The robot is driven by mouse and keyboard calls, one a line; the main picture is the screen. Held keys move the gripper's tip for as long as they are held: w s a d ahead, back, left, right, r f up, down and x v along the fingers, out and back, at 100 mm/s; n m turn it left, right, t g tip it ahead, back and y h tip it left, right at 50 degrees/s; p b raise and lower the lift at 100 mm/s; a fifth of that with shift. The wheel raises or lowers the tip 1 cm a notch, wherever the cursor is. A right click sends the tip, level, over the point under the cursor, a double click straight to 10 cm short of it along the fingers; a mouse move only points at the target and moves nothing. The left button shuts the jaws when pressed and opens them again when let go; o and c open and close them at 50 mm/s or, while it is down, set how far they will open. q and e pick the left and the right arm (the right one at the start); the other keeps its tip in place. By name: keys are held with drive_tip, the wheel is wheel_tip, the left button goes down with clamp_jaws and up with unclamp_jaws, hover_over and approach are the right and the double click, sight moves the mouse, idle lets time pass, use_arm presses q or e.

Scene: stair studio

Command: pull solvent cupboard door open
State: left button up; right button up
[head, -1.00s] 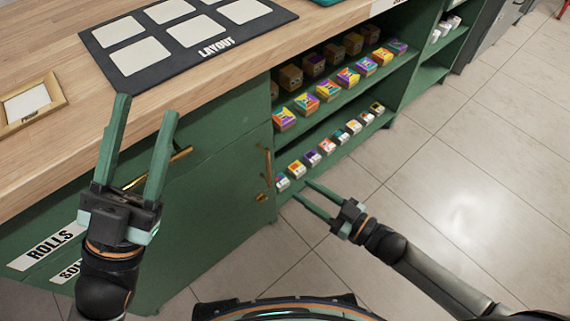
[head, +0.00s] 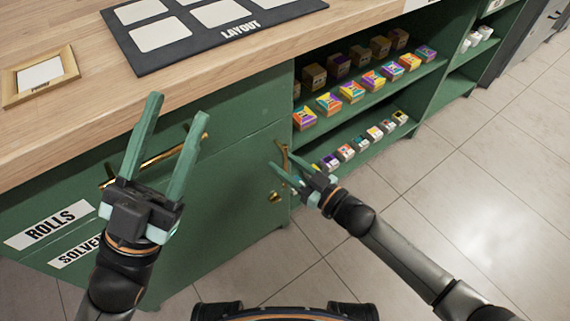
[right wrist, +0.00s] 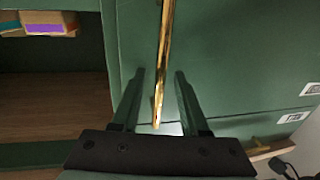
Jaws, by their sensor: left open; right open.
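The solvent cupboard door (head: 228,195) is a green panel in the workbench front, below the drawer, with a partly hidden "SOLVENT" label (head: 77,252). It looks shut. Its upright brass handle (head: 284,156) is near the right edge. My right gripper (head: 281,166) is open at the handle. In the right wrist view, the handle (right wrist: 164,60) runs between the two open fingers (right wrist: 159,72); I cannot see either finger touching it. My left gripper (head: 176,106) is open and empty, raised in front of the drawer and bench edge, hiding part of the drawer handle (head: 165,156).
Open shelves (head: 375,95) with several small boxes stand right of the door. A black layout board (head: 215,45) and a wooden frame (head: 40,78) lie on the bench top (head: 75,135). The tiled floor (head: 450,190) at right is clear.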

clamp_jaws()
idle(0.3)
idle(1.2)
